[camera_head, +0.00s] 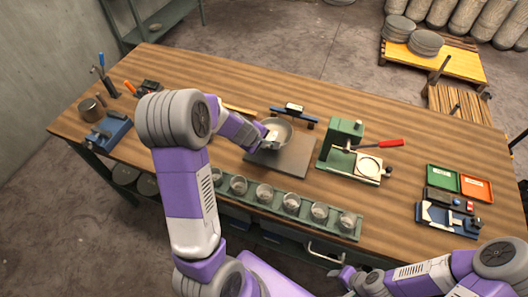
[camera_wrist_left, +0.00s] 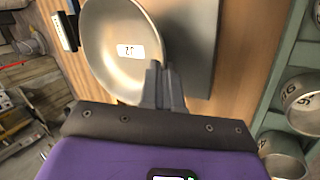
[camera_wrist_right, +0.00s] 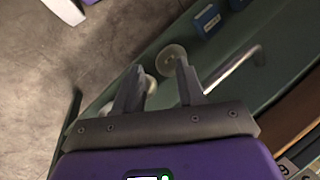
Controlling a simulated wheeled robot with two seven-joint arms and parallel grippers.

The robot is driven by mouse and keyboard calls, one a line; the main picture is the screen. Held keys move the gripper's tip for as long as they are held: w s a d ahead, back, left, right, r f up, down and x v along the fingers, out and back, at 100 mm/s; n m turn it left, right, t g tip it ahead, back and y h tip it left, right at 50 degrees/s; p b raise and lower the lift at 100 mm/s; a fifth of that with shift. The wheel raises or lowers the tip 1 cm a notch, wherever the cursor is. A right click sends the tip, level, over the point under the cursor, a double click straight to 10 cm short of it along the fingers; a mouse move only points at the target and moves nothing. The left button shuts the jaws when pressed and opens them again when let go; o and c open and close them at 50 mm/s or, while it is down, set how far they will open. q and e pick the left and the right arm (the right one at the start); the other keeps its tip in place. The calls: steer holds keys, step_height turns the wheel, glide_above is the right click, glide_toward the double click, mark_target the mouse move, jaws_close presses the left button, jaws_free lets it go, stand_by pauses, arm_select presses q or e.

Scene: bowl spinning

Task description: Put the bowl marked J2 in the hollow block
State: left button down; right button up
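The grey metal bowl (camera_head: 281,127) has a white label, which reads J2 in the left wrist view (camera_wrist_left: 103,35). It is over the back part of a dark grey plate (camera_head: 290,161); whether it touches the plate is unclear. My left gripper (camera_wrist_left: 164,84) is shut on the bowl's rim, its fingers close together at the wall. To the right stands a green press with a red lever; the pale block (camera_head: 369,165) at its foot has a round ring, possibly the hollow block. My right gripper (camera_wrist_right: 158,78) is open and empty, off the table's front edge.
A green rack (camera_head: 290,203) of several cups runs along the front edge. A small dark stand (camera_head: 294,112) is behind the bowl. Green and red trays (camera_head: 443,179) and a blue fixture are at the right; tools and a blue vise (camera_head: 105,133) are at the left.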

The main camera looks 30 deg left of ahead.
arm_select(q)
steer(key=shift+w+f+b, duration=0.1)
steer(key=shift+f+b, duration=1.3)
steer(key=shift+f, duration=0.55)
steer(key=c, duration=1.8)
jaws_free()
steer(key=shift+f, duration=0.15)
steer(key=o, duration=0.4)
steer(key=shift+o, duration=0.2)
